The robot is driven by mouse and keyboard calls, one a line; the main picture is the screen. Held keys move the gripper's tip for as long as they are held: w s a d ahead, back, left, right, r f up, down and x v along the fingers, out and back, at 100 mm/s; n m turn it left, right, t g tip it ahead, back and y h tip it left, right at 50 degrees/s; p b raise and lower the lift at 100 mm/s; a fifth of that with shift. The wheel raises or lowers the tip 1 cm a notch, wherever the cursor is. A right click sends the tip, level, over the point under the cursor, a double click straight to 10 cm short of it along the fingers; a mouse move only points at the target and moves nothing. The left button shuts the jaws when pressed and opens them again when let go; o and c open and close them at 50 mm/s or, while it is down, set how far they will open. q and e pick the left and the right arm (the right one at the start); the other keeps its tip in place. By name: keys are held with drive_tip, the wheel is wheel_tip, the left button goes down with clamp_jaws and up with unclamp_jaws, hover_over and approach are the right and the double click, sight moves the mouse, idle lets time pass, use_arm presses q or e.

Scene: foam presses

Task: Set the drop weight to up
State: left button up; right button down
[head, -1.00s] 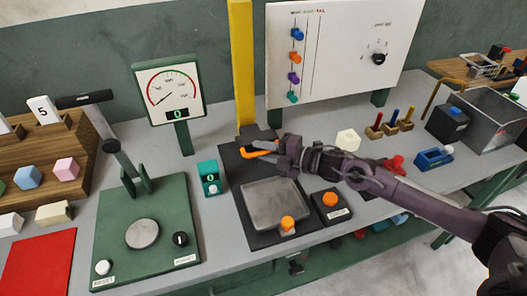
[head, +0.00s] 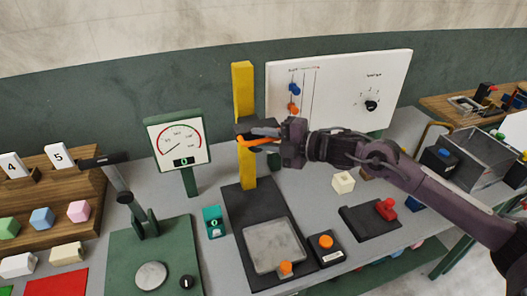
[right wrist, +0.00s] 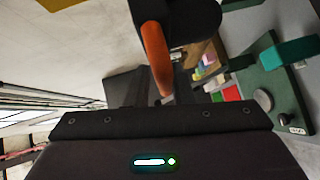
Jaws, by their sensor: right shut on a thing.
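The drop weight (head: 250,127) is a dark block on the tall yellow post (head: 243,90), with an orange handle (head: 250,142) at its front. It is around the upper half of the post, well above the grey metal plate (head: 272,246) on the black base. My right gripper (head: 274,141) is shut on the orange handle and partly hides the weight. In the right wrist view the orange handle (right wrist: 155,48) stands out from the dark weight (right wrist: 195,15). My left gripper is not in view.
Left of the post stand a dial gauge (head: 180,143), a teal counter (head: 213,222) and a green lever press (head: 120,240). A white panel (head: 340,85) with coloured knobs is behind my right arm. An orange button box (head: 326,249) is beside the base.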

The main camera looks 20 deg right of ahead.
wheel_tip(320, 180, up, 2)
drive_tip(key=shift+r, duration=0.1)
drive_tip(key=shift+w+d+r+p, duration=0.15)
drive_tip(key=shift+r+p, duration=0.15)
drive_tip(key=shift+r, duration=0.25)
drive_tip(key=c, duration=1.5)
unclamp_jaws()
drive_tip(key=shift+o, duration=0.2)
drive_tip(key=shift+f, duration=0.15)
